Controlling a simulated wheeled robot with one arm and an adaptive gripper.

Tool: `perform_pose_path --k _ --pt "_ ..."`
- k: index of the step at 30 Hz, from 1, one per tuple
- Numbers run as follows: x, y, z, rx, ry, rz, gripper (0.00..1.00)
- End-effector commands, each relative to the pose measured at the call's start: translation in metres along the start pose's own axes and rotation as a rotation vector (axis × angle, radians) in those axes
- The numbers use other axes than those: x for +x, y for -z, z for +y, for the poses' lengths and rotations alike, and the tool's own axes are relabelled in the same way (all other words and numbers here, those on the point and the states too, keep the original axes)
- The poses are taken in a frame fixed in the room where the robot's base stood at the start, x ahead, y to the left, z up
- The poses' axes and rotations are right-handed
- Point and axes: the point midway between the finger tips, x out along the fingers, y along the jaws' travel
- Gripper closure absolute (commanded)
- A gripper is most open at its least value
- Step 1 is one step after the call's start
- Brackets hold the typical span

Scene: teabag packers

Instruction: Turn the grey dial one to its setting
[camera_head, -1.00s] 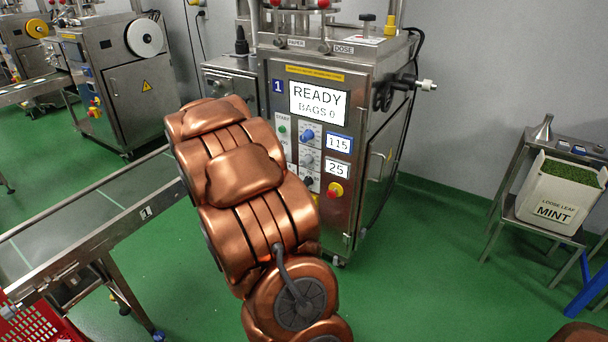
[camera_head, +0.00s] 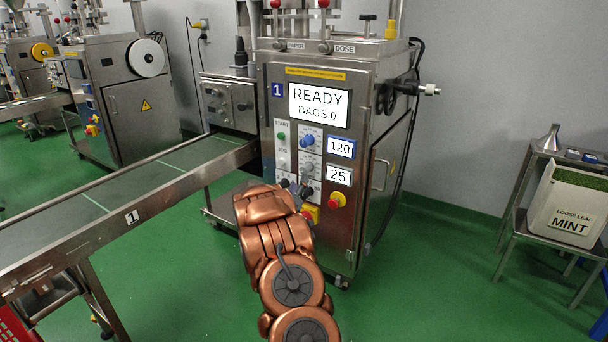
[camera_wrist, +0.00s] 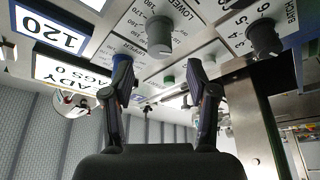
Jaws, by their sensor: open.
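The grey dial (camera_head: 307,167) is the middle of three knobs on the front panel of machine 1. In the wrist view, turned upside down, the grey dial (camera_wrist: 160,36) stands out from a numbered plate marked LOWER; its pointer is not clear. My gripper (camera_wrist: 158,66) is open, with its two fingers apart and nothing between them. The grey dial lies beyond the fingertips, about between them in the picture and not touched. In the head view my gripper (camera_head: 297,186) is small and low at the panel, beside the black dial.
The blue dial (camera_head: 307,140) sits above and the black dial (camera_head: 306,190) below. The black BATCH dial (camera_wrist: 263,39) is close to the right finger. A red stop button (camera_head: 337,200) is at lower right. Displays read READY, BAGS 0, 120 and 25. A conveyor (camera_head: 130,216) runs left.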

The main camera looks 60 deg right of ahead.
Motion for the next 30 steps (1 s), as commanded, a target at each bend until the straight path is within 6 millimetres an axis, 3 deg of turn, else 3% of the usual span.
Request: perform_pose_path --k 18,30 --pt "0.065 0.001 0.001 0.004 -0.002 0.002 0.42" --pt "0.073 0.001 0.000 0.003 0.002 0.000 0.42"
